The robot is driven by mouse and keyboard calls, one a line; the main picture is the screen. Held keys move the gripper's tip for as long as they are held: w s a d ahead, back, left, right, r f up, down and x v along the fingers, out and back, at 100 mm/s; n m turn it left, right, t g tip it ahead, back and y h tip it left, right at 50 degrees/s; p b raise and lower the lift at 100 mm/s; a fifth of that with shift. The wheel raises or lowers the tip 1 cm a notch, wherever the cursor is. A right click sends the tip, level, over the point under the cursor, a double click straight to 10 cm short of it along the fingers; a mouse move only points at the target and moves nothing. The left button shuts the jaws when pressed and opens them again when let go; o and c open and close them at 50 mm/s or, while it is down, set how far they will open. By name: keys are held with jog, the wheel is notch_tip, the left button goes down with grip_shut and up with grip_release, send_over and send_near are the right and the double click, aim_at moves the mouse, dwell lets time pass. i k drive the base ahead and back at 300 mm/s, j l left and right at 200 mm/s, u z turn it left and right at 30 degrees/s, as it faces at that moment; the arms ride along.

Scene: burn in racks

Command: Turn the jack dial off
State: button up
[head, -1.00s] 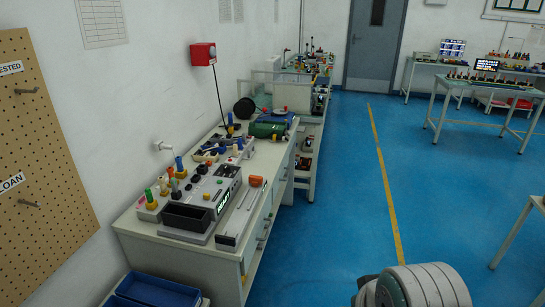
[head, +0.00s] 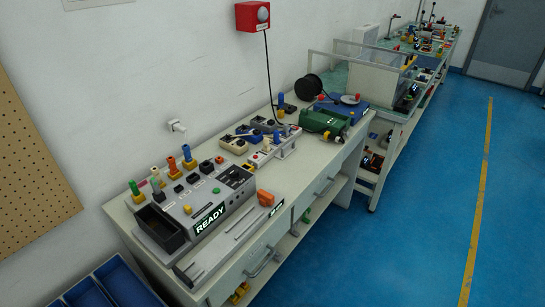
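A grey test console (head: 210,205) stands on the near part of the bench, with a lit READY display (head: 210,218) on its front. A small yellow knob (head: 187,209) and a green round button (head: 216,190) sit on its top. My gripper is not in view.
A black open bin (head: 158,229) sits at the console's left end. Farther along the bench are a green cylinder machine (head: 325,121) and a black reel (head: 309,87). A red box (head: 252,16) hangs on the wall. Blue bins (head: 120,282) stand low at left. Blue floor (head: 420,220) is clear at right.

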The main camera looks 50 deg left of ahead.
aim_at(234, 174)
jog(key=i+u, duration=0.45)
jog(key=i+l+u, duration=0.1)
jog(key=i+u, duration=0.3)
jog(key=i+j+u, duration=0.1)
jog(key=u, duration=0.3)
jog(key=i+u, duration=0.5)
jog(key=u, duration=0.25)
jog(key=i+u, duration=0.2)
jog(key=u, duration=0.2)
jog(key=i+l+u, duration=0.1)
jog(key=i+u, duration=0.25)
